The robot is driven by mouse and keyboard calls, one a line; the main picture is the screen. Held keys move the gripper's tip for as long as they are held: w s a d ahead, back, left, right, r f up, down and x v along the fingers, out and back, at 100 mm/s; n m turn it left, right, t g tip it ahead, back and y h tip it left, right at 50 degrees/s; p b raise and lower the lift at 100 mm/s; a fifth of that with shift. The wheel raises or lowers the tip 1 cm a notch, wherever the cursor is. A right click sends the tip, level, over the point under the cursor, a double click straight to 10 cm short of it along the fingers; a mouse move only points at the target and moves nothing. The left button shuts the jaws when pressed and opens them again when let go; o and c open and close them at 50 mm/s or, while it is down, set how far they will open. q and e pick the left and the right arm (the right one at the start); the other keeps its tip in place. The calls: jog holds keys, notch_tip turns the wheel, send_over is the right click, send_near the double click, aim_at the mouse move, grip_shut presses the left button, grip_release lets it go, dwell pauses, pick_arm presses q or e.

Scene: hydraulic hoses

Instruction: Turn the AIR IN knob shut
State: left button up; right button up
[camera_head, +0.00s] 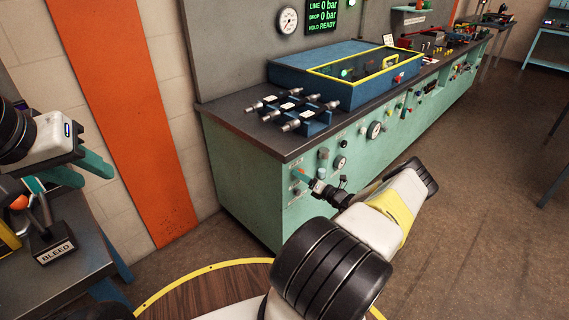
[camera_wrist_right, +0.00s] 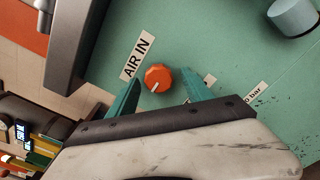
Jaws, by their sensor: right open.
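The AIR IN knob (camera_wrist_right: 158,78) is a small round orange-red knob with a white pointer line, set on a teal panel beside its "AIR IN" label (camera_wrist_right: 136,58). The pointer line slants toward the lower left in the right wrist view. My right gripper (camera_wrist_right: 161,82) is open, with one teal finger on each side of the knob and visible gaps between fingers and knob. In the head view my right arm hides much of that gripper, and I cannot clearly make out the knob there. My left gripper (camera_head: 98,178) is open and empty at the left, apart from the panel.
The teal bench (camera_head: 245,170) carries gauges and fittings along its front. A grey-blue cylinder (camera_wrist_right: 293,16) sticks out of the panel near the knob. A blue box (camera_head: 335,82) stands on top. A side table with a "BLEED" block (camera_head: 52,242) is at lower left.

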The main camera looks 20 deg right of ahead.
grip_shut()
jog(key=shift+n, duration=0.3)
jog(key=shift+w+d+n, duration=0.1)
jog(key=shift+d+n, duration=0.1)
jog(key=shift+n, duration=4.15)
jog(key=shift+d+n, duration=0.15)
jog(key=shift+n, duration=4.2)
grip_release()
